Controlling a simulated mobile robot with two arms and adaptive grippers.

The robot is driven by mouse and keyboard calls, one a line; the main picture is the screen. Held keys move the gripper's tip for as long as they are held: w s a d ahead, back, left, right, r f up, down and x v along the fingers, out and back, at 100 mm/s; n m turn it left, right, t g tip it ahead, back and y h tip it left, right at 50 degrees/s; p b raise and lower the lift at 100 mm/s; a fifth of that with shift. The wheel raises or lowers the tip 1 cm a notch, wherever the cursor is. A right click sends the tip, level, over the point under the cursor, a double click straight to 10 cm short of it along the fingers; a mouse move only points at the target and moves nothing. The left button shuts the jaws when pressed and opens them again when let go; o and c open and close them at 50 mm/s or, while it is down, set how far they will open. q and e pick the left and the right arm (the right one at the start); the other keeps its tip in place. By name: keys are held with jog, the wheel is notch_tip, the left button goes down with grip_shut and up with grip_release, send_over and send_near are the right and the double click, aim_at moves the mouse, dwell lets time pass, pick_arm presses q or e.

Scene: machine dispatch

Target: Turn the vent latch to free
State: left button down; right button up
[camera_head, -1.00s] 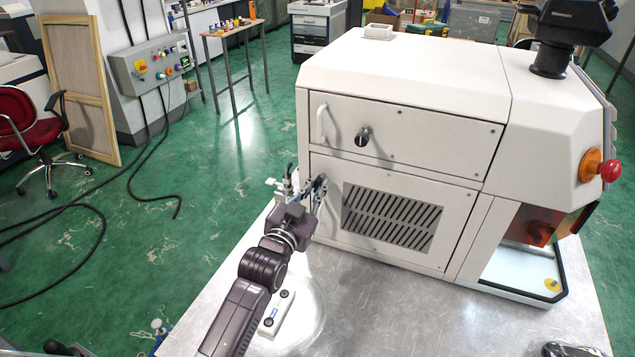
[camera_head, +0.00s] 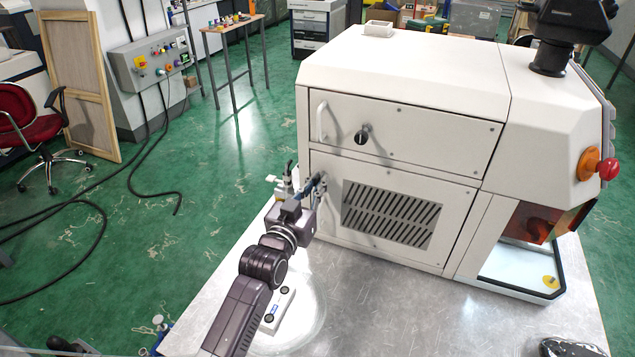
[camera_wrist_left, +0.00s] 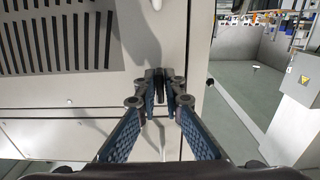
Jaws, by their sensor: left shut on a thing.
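The vent latch (camera_wrist_left: 158,88) shows in the left wrist view as a small dark piece on the pale panel, mostly hidden between my fingertips. My left gripper (camera_wrist_left: 160,100) is shut on it, with blue-padded fingers on either side. In the head view my left gripper (camera_head: 318,186) is at the left edge of the machine's lower vent panel (camera_head: 395,250), left of the slotted grille (camera_head: 392,215). The latch is hidden there by the gripper, and I cannot tell its angle. My right gripper is not in view.
The white machine (camera_head: 400,75) stands on a metal table (camera_head: 370,310). Above the vent panel are a handle (camera_head: 321,120) and a black knob (camera_head: 362,135). A small white block (camera_head: 277,312) lies below my left arm. A red button (camera_head: 609,169) sticks out at right.

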pick_arm(q)
jog(key=c, duration=2.1)
grip_release()
jog(key=v, duration=1.2)
jog(key=shift+f, duration=0.15)
